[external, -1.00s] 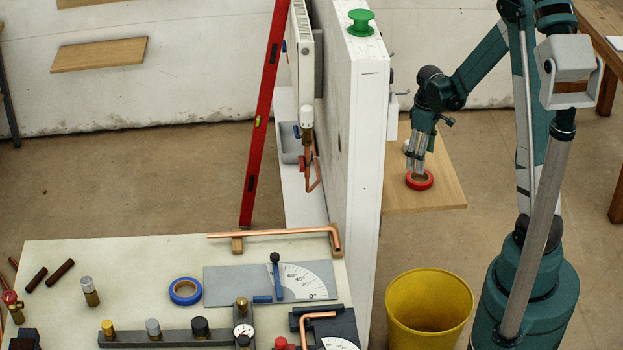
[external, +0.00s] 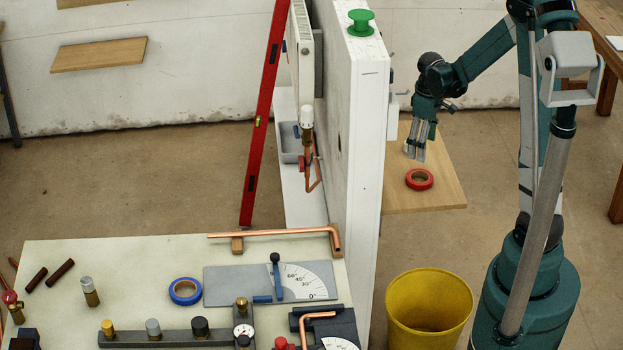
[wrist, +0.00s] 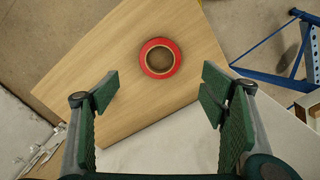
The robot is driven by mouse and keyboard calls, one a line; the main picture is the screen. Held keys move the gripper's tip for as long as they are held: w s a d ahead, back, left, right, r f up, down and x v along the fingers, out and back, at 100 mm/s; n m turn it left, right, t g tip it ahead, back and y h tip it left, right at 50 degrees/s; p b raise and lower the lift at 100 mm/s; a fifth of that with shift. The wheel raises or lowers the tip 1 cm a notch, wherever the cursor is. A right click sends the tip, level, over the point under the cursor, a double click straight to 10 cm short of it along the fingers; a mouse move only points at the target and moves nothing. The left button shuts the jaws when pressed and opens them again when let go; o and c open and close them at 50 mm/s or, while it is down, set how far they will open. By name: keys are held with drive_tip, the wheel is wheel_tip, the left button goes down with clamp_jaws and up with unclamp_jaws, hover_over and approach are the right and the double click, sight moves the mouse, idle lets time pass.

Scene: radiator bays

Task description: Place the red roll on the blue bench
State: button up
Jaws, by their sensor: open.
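The red roll (external: 419,179) lies flat on a wooden board (external: 450,195) beyond the white partition. It also shows in the wrist view as a red ring (wrist: 160,58) on the pale wood (wrist: 120,70). My gripper (external: 415,152) hangs above and slightly left of the roll in the external view, apart from it. In the wrist view, the jaws (wrist: 158,97) are wide open with nothing between them, and the roll is beyond the fingertips. A blue metal frame (wrist: 272,75) shows at the upper right there; I cannot tell whether it belongs to the blue bench.
The tall white partition (external: 358,130) stands left of my gripper, with a green spool (external: 360,22) on top. A yellow bucket (external: 428,310) stands on the floor in front. A pale workbench (external: 120,262) at the front left holds a blue roll (external: 185,291), pipes and tools.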

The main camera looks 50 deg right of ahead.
sight(418, 172)
drive_tip(key=shift+o, duration=0.5)
drive_tip(key=shift+f, duration=0.1)
drive_tip(key=f+m, duration=0.1)
drive_tip(key=m, duration=0.6)
drive_tip(key=f+m+b, duration=0.1)
drive_tip(key=f+m, duration=0.1)
drive_tip(key=m, duration=0.5)
drive_tip(key=f+m+b, duration=0.1)
drive_tip(key=m, duration=0.6)
drive_tip(key=shift+w+a+f+m, duration=0.2)
drive_tip(key=shift+a+m, duration=0.1)
drive_tip(key=shift+f, duration=0.1)
drive_tip(key=shift+f, duration=1.2)
drive_tip(key=shift+f, duration=0.15)
